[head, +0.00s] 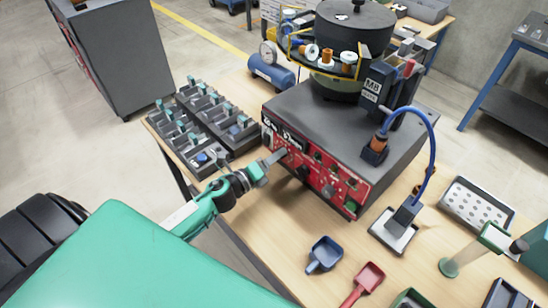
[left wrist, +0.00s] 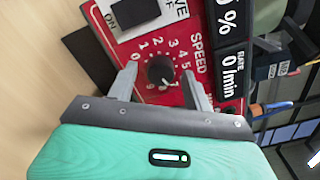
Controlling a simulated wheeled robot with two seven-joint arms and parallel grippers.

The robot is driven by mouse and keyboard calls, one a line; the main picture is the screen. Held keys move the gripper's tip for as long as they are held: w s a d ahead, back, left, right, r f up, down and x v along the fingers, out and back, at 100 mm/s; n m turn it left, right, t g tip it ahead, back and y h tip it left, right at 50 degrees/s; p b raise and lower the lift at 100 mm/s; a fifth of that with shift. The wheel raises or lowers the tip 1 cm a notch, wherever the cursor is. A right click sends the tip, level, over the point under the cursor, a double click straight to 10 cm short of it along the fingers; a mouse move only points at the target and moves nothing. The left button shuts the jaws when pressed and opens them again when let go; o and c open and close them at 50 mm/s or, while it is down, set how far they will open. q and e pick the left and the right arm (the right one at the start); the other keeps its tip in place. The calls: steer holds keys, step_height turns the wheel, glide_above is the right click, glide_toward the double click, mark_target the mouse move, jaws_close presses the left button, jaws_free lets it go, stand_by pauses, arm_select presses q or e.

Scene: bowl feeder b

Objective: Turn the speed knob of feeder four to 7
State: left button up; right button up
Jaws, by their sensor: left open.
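The feeder's red control panel (head: 335,180) is on the front of a grey box. It also fills the top of the left wrist view (left wrist: 180,25). A round black speed knob (left wrist: 160,70) sits on it, ringed by a white number scale under the word SPEED. I cannot read the knob's pointer setting for sure. My left gripper (head: 276,157) reaches the panel's left part. In the left wrist view its open fingers (left wrist: 161,84) stand on either side of the knob, with gaps between. In the head view the gripper hides the knob. My right gripper is not in view.
A bowl (head: 350,25) stands on the grey box (head: 290,105). Racks of small parts (head: 205,125) lie left of it. A blue scoop (head: 324,253), a red scoop (head: 368,277) and a blue-hosed stand (head: 395,232) are on the table at front right.

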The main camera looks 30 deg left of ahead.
arm_select(q)
steer(key=b+v, duration=0.3)
steer(key=v, duration=1.1)
steer(key=shift+b, duration=0.35)
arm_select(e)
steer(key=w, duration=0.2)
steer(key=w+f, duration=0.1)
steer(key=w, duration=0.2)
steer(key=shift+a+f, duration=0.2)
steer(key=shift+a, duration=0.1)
